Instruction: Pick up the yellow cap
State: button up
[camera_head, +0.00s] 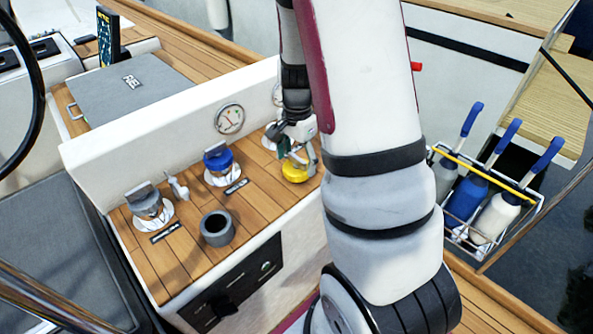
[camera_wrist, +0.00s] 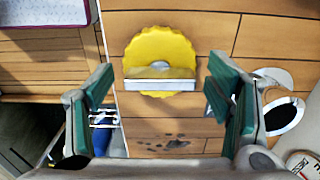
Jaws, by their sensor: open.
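The yellow cap (camera_wrist: 146,50) is a round disc with a scalloped edge and a flat pale upright tab across it. It lies on the wooden plank top, centred between my fingers in the wrist view. Nothing is held.
A blue cap (camera_head: 218,158) and a grey cap (camera_head: 147,203) sit on white flanges to the left. A dark grey cup (camera_head: 217,228) stands near the front edge. A white backboard with gauges (camera_head: 229,119) rises behind. A bottle rack (camera_head: 484,202) is at right.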

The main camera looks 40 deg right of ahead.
jog(key=c, duration=1.4)
jog(key=shift+r, duration=0.1)
jog(key=shift+r, duration=0.45)
jog(key=r, duration=0.1)
jog(key=r+p, duration=0.1)
jog(key=shift+s+r, duration=0.35)
jog(key=shift+r, duration=0.05)
jog(key=shift+s+a+r+p, duration=0.35)
jog(key=shift+s+r+p, duration=0.4)
jog(key=shift+s, duration=1.8)
jog(key=shift+s+a+r+p, duration=0.4)
jog(key=shift+s+r+p, duration=0.35)
jog(key=shift+s, duration=1.75)
jog(key=shift+s+a+r+p, duration=0.35)
jog(key=shift+s+r+p, duration=0.4)
jog(key=shift+s, duration=1.8)
jog(key=shift+f, duration=0.15)
